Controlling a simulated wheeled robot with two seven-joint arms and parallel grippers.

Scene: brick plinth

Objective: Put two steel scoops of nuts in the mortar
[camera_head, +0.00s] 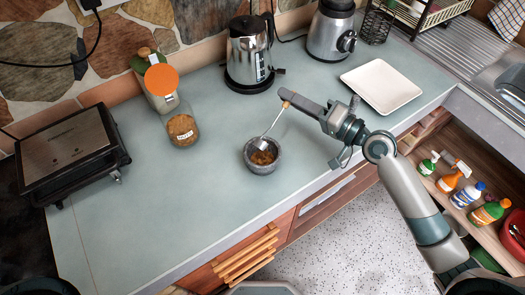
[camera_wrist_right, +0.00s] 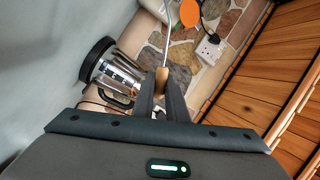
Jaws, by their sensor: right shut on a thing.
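The grey mortar (camera_head: 262,169) stands on the counter near its front edge, with brown nuts inside. The steel scoop (camera_head: 273,122) slants down to the mortar, its head at the mortar's opening; I cannot tell whether it touches the nuts. My right gripper (camera_head: 287,95) is shut on the scoop's wooden handle, above and right of the mortar. In the wrist view the right gripper (camera_wrist_right: 161,92) pinches the handle (camera_wrist_right: 162,76), and the steel shaft (camera_wrist_right: 169,35) runs away from it. A glass jar of nuts (camera_head: 182,130) with a label stands left of the mortar. My left gripper is out of view.
An orange disc (camera_head: 161,79) shows behind the nut jar. A black grill (camera_head: 66,148) stands at left. A kettle (camera_head: 249,55) and blender (camera_head: 332,32) stand at the back, a white plate (camera_head: 382,86) at right.

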